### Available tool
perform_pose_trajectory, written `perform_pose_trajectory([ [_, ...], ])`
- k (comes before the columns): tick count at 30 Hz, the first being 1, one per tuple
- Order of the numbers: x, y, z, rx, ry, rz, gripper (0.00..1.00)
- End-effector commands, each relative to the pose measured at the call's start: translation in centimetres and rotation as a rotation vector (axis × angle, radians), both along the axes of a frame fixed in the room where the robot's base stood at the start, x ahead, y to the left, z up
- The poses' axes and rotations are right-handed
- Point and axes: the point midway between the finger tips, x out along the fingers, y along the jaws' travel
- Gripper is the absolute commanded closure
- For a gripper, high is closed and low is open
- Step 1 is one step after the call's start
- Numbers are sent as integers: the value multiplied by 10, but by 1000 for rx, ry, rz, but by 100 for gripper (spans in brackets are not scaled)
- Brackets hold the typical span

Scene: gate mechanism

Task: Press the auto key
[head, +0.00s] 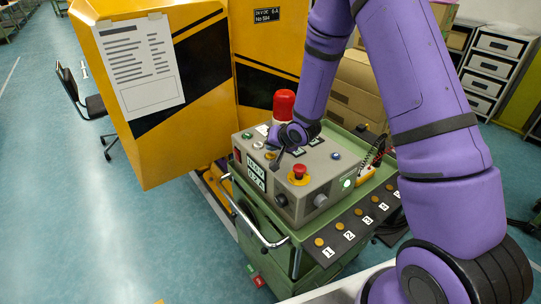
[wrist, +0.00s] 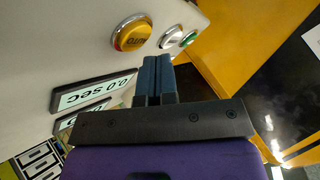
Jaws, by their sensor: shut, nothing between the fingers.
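The auto key (wrist: 133,34) is a round orange-yellow button, its label reading upside down, on the pale face of the control box. In the wrist view it lies just up and left of my fingertips and is fully visible. My gripper (wrist: 156,62) is shut and empty, with its dark blue fingers pointing toward the panel. The fingertips lie beside the key in the picture, not over it; the depth gap is hard to judge. In the head view my gripper (head: 276,161) is over the grey control box (head: 322,171), small and partly hidden by my wrist.
A silver button (wrist: 170,37) and a green button (wrist: 189,39) stand beside the auto key. A "0.0 sec" display (wrist: 94,93) is below it. A red emergency knob (head: 299,172) and red beacon (head: 283,105) rise from the box. Yellow panels (head: 150,95) stand behind.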

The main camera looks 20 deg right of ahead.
Motion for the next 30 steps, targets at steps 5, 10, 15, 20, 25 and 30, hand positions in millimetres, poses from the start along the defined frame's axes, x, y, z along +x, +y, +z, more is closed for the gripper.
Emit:
perform_pose_trajectory([
  [5, 0, 0, 0, 0, 0, 0, 100],
  [10, 0, 0, -1, 0, 0, 0, 100],
  [15, 0, 0, -6, 1, 1, -2, 100],
  [20, 0, 0, -8, 0, 0, 0, 100],
  [25, 0, 0, -8, 0, 0, 0, 100],
  [30, 0, 0, -9, 0, 0, 0, 100],
])
